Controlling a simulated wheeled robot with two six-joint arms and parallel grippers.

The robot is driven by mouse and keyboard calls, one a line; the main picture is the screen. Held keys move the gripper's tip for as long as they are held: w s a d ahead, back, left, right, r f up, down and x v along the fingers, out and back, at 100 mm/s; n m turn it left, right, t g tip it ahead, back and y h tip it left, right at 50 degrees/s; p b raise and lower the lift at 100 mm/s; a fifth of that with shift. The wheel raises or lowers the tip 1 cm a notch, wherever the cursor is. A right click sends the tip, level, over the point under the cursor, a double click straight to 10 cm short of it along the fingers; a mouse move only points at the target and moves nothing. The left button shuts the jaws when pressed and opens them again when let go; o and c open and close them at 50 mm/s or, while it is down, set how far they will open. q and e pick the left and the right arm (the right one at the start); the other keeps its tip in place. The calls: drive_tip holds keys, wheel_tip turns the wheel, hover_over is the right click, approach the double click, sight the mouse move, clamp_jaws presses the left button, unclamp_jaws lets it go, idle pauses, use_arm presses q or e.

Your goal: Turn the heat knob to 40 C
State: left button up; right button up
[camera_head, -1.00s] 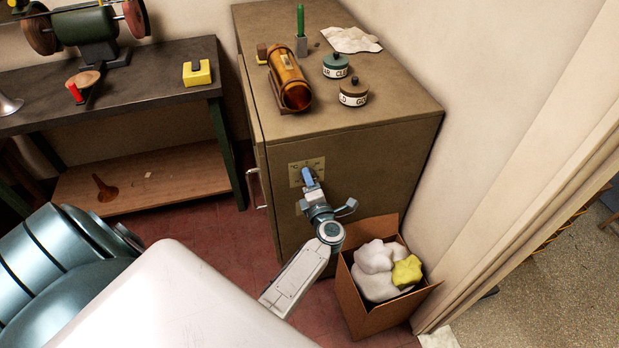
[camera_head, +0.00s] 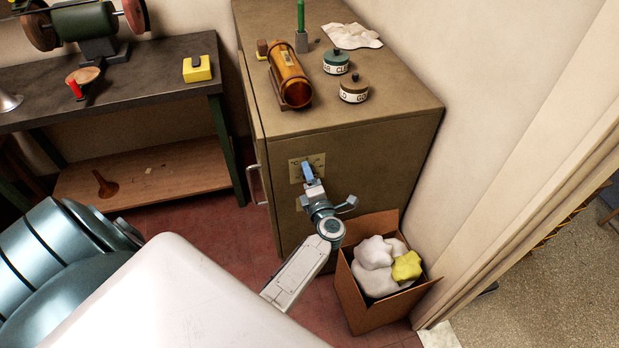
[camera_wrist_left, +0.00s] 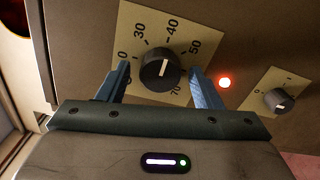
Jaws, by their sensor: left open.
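The heat knob (camera_wrist_left: 161,70) is black and round with a short white mark, on a cream dial plate (camera_wrist_left: 128,24) with a printed scale; 30, 40, 50 and 70 are readable. The mark runs roughly upright in the left wrist view; I cannot tell its exact reading. My left gripper (camera_wrist_left: 160,84) is open, its blue fingers on either side of the knob; contact is unclear. In the head view, the left gripper (camera_head: 308,173) is in front of the plate (camera_head: 319,160) on the brown cabinet (camera_head: 370,170) and hides the knob. My right gripper is not in view.
A lit red lamp (camera_wrist_left: 225,82) and a smaller knob (camera_wrist_left: 278,100) are right of the dial. A cardboard box (camera_head: 362,310) of white and yellow cloths stands near the arm. A brass tube (camera_head: 290,72) and two jars are on the cabinet. A workbench (camera_head: 140,90) stands left.

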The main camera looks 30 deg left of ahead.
use_arm(q)
drive_tip(key=v, duration=1)
drive_tip(key=shift+s+d, duration=0.25)
drive_tip(key=shift+s, duration=0.05)
